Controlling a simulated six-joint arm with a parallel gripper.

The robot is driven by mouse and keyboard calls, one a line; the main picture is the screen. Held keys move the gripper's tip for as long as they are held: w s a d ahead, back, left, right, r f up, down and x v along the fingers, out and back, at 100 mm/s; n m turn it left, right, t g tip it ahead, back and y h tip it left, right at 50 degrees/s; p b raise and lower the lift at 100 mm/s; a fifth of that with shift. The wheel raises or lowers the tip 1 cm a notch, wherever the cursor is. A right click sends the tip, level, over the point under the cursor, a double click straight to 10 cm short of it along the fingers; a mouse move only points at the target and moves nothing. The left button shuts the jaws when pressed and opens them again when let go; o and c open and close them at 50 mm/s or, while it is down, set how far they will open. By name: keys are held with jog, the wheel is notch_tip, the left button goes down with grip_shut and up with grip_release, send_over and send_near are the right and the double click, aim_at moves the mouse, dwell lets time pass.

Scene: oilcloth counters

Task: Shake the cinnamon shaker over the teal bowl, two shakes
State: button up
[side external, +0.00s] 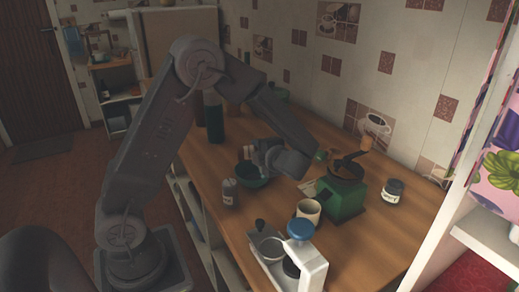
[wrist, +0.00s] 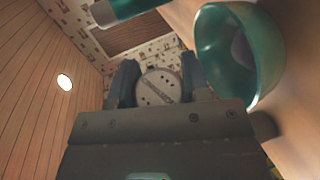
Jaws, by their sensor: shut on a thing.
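My gripper (side external: 250,157) is just above the teal bowl (side external: 252,178) on the counter. In the wrist view, its two fingers (wrist: 158,76) are shut on a shaker (wrist: 158,87), whose round, pale, perforated end faces the camera. Its label is not visible there, and I cannot clearly make out the held shaker in the side view. The bowl (wrist: 241,55) is close on the right in the wrist view, which is rolled sideways. A grey labelled jar or shaker (side external: 229,192) stands in front of the bowl in the side view.
A green bottle (side external: 213,118) stands behind the bowl. The front right counter has free room.

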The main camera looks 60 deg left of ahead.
notch_tip(320, 180, down, 3)
jog(key=shift+f, duration=0.1)
jog(key=n+t+h, duration=0.1)
jog(key=n+t, duration=0.1)
jog(key=n, duration=0.1)
jog(key=shift+w+f+n+h, duration=0.15)
jog(key=shift+f+n+h, duration=0.15)
jog(key=shift+f+h, duration=0.1)
jog(key=r+n+t, duration=0.1)
jog(key=r, duration=0.1)
jog(key=r+n+t+h, duration=0.1)
jog(key=r, duration=0.1)
jog(key=r+n+t, duration=0.1)
jog(key=r, duration=0.1)
jog(key=shift+w+d+r+n+h, duration=0.2)
jog(key=shift+w+r+n+h, duration=0.1)
jog(key=shift+w, duration=0.05)
notch_tip(320, 180, up, 3)
jog(key=n+t, duration=0.3)
jog(key=shift+n+t+h, duration=0.4)
